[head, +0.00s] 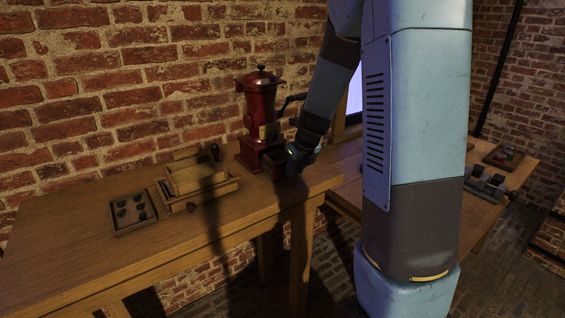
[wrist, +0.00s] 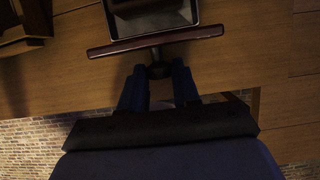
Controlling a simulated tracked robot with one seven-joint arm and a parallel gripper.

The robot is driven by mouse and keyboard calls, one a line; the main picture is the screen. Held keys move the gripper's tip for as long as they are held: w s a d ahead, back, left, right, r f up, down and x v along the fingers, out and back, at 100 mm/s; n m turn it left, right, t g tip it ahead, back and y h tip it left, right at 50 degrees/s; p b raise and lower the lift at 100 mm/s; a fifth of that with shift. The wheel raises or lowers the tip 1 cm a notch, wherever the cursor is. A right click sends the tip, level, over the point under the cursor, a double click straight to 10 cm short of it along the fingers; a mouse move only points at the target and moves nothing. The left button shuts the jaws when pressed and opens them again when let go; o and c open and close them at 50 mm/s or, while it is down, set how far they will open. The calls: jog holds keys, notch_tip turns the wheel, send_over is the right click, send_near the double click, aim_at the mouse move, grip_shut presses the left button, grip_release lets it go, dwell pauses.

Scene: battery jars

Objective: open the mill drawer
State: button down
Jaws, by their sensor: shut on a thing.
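The red mill (head: 261,105) stands upright on the wooden bench, near its right end, in the head view. Its drawer (head: 276,160) sticks out of the base towards my gripper (head: 293,158). In the wrist view the drawer front (wrist: 120,47) is a dark red bar, slightly tilted. Behind it the drawer's pale metal rim (wrist: 197,12) and dark inside show, so the drawer is at least partly out. My gripper (wrist: 159,74) is shut on the dark drawer knob (wrist: 157,56). How far the drawer is out is cut off by the frame's top edge.
A wooden box with a ribbed board (head: 197,175) and a small tray of dark lumps (head: 131,211) stand left of the mill on the bench (head: 110,265). The mill's crank (head: 292,100) reaches towards my arm. A brick wall stands behind. A second table (head: 480,205) is at right.

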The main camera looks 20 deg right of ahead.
jog(key=shift+s+d, duration=0.15)
jog(key=shift+s, duration=0.4)
jog(key=shift+s+d, duration=0.15)
jog(key=shift+s, duration=0.4)
jog(key=c, duration=0.8)
grip_release()
jog(key=shift+r, duration=0.1)
jog(key=shift+r, duration=0.25)
jog(key=v, duration=1.3)
jog(key=shift+s+d, duration=0.1)
jog(key=shift+s, duration=0.05)
